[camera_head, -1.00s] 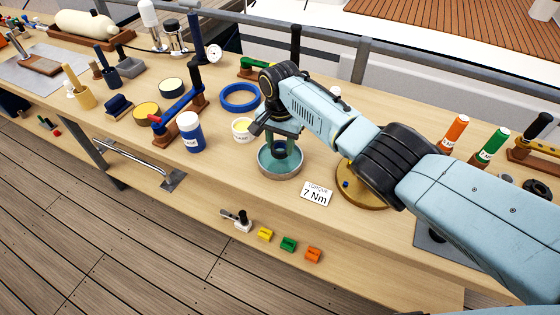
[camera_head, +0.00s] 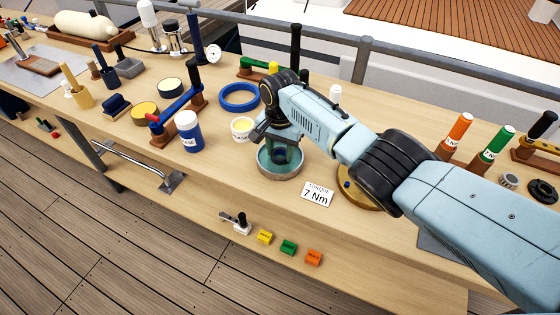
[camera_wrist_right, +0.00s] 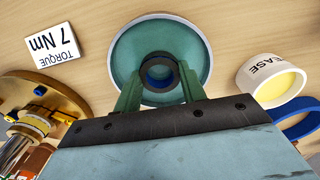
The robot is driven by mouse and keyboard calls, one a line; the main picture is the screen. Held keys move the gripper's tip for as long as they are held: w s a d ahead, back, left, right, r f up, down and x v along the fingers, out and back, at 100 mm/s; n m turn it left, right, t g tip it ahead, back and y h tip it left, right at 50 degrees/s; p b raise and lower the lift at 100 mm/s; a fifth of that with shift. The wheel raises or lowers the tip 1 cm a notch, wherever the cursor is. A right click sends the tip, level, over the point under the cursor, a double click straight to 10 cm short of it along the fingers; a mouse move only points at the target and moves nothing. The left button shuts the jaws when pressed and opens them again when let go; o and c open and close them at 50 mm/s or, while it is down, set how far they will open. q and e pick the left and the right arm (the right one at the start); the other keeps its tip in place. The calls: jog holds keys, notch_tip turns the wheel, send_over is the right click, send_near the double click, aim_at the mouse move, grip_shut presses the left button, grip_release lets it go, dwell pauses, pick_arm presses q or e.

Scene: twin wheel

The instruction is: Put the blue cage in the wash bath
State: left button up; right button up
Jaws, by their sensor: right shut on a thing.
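The wash bath (camera_head: 299,172) is a round, grey-rimmed dish with a teal inside, at the middle of the bench in the head view. It also shows in the right wrist view (camera_wrist_right: 122,52). My right gripper (camera_head: 281,155) points down over the bath, its fingertips within the rim in the picture. It is shut on the blue cage (camera_wrist_right: 158,76), a small dark ring with a blue inside. In the head view the cage (camera_head: 280,156) is partly hidden between the fingers. I cannot tell whether it touches the bath floor. My left gripper is not in view.
A grease tub (camera_head: 242,129) stands close behind the bath to the left. A torque card (camera_head: 317,195) lies at its front right, and a round brass base (camera_head: 362,195) is to the right. A blue ring (camera_head: 239,97) and a blue-and-white bottle (camera_head: 188,132) are further left.

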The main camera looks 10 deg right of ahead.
jog(key=shift+f, duration=0.4)
dwell(0.3)
jog(key=o, duration=1.1)
jog(key=shift+o, duration=0.3)
jog(key=shift+o, duration=1.3)
notch_tip(320, 180, up, 14)
jog(key=p, duration=0.2)
jog(key=shift+f, duration=0.25)
